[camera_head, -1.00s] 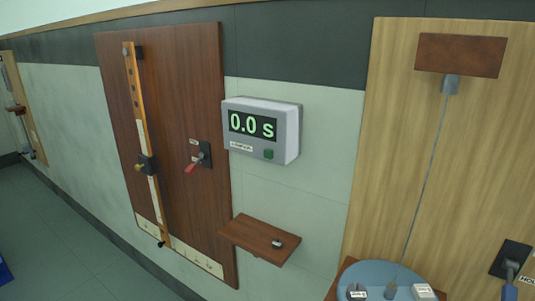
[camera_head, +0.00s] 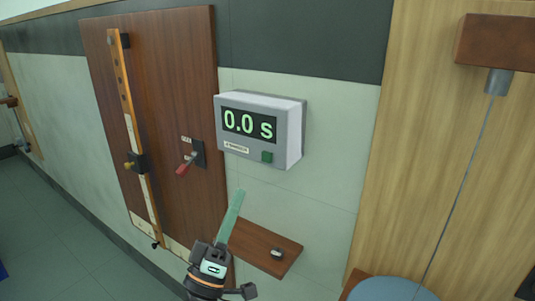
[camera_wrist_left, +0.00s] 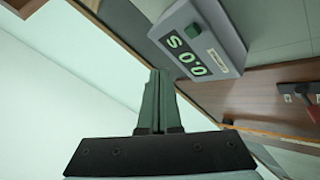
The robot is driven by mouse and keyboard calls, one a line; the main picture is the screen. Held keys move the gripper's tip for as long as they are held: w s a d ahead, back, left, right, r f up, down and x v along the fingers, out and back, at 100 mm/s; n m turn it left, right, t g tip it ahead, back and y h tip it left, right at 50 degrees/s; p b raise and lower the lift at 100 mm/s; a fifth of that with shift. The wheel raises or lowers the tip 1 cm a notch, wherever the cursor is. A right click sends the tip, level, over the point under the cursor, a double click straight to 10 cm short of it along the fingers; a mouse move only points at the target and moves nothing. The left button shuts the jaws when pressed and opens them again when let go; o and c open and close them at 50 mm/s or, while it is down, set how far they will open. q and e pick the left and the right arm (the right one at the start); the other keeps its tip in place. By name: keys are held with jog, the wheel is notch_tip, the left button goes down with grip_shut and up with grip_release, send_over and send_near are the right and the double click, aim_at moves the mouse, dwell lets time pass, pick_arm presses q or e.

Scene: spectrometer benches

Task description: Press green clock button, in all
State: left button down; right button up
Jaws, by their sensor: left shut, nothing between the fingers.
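The clock (camera_head: 259,128) is a grey box on the wall, with a dark display reading "0.0 s" in green. Its green button (camera_head: 267,157) is a small square at the lower right of the front face. In the left wrist view the clock (camera_wrist_left: 199,45) appears rotated, with the green button (camera_wrist_left: 193,30) facing the camera side. My left gripper (camera_head: 236,195) is shut and empty, its green fingers pointing up below the clock. The fingertips are apart from the button, below and left of it. The left fingers (camera_wrist_left: 158,80) also show in the left wrist view. My right gripper is not in view.
A small wooden shelf (camera_head: 262,243) with a small metal object (camera_head: 277,254) juts out below the clock. A dark wooden board (camera_head: 165,80) with a rail and a red-handled lever (camera_head: 184,166) is at left. A pale wooden panel (camera_head: 440,140) with a hanging wire is at right.

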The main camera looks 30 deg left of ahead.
aim_at(267, 157)
pick_arm(q)
jog(key=a+r+n+y, duration=0.2)
jog(key=shift+n, duration=0.3)
jog(key=shift+w+d, duration=0.1)
jog(key=shift+w, duration=0.05)
jog(key=w+b, duration=0.1)
jog(key=w, duration=0.7)
jog(key=shift+w+d+b, duration=0.35)
jog(key=shift+b, duration=0.05)
dwell(1.7)
jog(key=shift+w, duration=0.4)
